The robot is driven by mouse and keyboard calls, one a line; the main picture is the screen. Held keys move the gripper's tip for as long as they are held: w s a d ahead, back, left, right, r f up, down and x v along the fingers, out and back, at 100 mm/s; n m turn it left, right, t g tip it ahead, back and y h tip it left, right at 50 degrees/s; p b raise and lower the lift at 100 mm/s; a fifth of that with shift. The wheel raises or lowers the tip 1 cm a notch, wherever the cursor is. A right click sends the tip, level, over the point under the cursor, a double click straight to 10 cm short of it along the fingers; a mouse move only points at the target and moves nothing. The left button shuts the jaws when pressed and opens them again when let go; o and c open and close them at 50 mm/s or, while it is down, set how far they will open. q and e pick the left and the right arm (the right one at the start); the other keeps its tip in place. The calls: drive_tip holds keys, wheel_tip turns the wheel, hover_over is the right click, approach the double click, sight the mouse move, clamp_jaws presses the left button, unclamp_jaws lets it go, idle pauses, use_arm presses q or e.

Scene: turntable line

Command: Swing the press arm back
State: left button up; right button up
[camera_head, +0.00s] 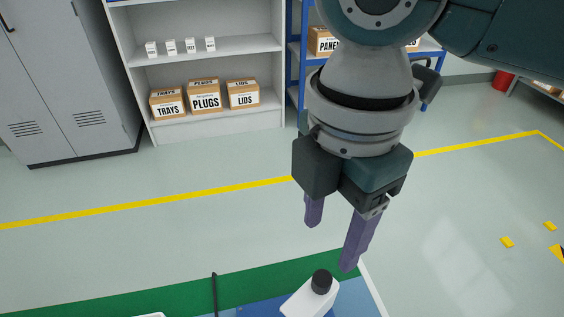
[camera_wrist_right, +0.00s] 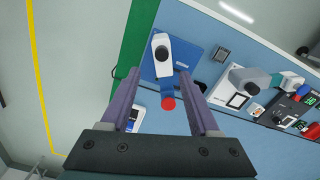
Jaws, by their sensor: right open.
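My right gripper (camera_head: 331,243) hangs above the bench's far edge, open, with its two purple fingers apart and nothing between them. In the right wrist view its fingers (camera_wrist_right: 159,74) point toward a white press body (camera_wrist_right: 160,46) with a black cap. The body stands on a blue plate (camera_wrist_right: 186,47). In the head view the white body (camera_head: 305,300) shows just below the fingertips, and the blue arm is out of view. My left gripper is not in view.
The bench has a green strip (camera_head: 120,298) and a thin black post (camera_head: 214,290). In the right wrist view a grey-and-white device (camera_wrist_right: 243,86) and units with green displays (camera_wrist_right: 309,100) stand right of the press. Shelves with boxes (camera_head: 205,93) are far behind open floor.

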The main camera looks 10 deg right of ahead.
sight(323, 278)
drive_tip(key=f, duration=0.2)
drive_tip(key=f+b, duration=0.1)
drive_tip(key=f, duration=0.5)
drive_tip(key=shift+s+d+f, duration=0.1)
drive_tip(key=shift+s+f, duration=0.1)
drive_tip(key=shift+s, duration=0.05)
drive_tip(key=shift+f, duration=0.6)
drive_tip(key=shift+c, duration=1.4)
drive_tip(key=shift+w, duration=0.1)
clamp_jaws()
